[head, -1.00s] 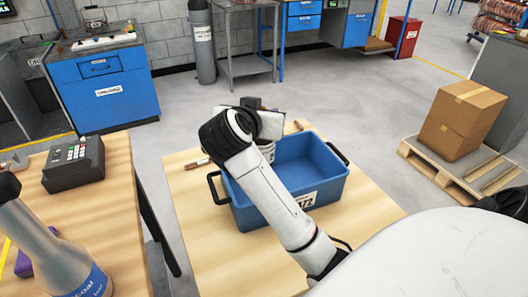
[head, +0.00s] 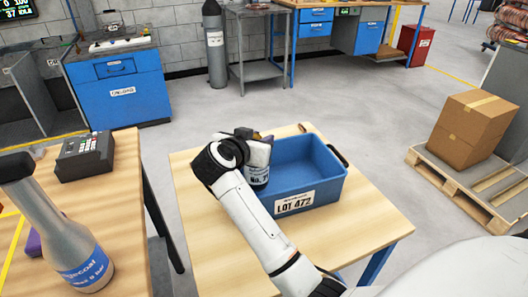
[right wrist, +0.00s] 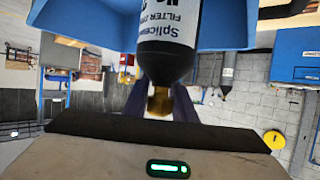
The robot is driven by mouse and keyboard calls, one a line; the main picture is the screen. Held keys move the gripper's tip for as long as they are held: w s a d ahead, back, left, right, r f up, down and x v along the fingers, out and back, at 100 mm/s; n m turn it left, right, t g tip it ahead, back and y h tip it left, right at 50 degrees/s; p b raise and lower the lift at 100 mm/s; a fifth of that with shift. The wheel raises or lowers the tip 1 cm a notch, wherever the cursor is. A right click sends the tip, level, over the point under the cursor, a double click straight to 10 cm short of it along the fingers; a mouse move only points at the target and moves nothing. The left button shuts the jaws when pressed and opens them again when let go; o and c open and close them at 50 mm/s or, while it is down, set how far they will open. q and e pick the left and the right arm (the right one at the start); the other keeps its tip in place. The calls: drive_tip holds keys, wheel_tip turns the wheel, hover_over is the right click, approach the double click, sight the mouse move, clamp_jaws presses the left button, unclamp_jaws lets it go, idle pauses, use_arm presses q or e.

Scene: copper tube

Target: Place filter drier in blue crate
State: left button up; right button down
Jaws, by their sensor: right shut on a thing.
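The filter drier (head: 258,178), a white and black cylinder with printed label, is at the left end of the blue crate (head: 318,185). My right gripper (head: 256,138) is at its upper end. The crate carries a "LOT 472" label. My right arm hides its left end, and I cannot tell whether the drier's low end is inside. My left gripper is out of view.
The crate stands on a wooden table (head: 355,240) with bare wood in front and right. A second table at left holds a dark keypad device (head: 85,157) and a grey bottle with a blue label (head: 72,250). A pallet with cartons (head: 474,130) is at right.

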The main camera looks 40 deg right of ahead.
sight(257, 178)
drive_tip(key=shift+f+b, duration=0.3)
drive_tip(key=shift+f, duration=1.7)
drive_tip(key=c, duration=1.5)
unclamp_jaws()
drive_tip(key=shift+f, duration=0.2)
drive_tip(key=shift+o, duration=0.2)
drive_tip(key=shift+r, duration=0.15)
drive_tip(key=v, duration=0.7)
drive_tip(key=shift+s+a+p, duration=0.15)
drive_tip(key=shift+a+p, duration=0.05)
drive_tip(key=shift+p, duration=0.2)
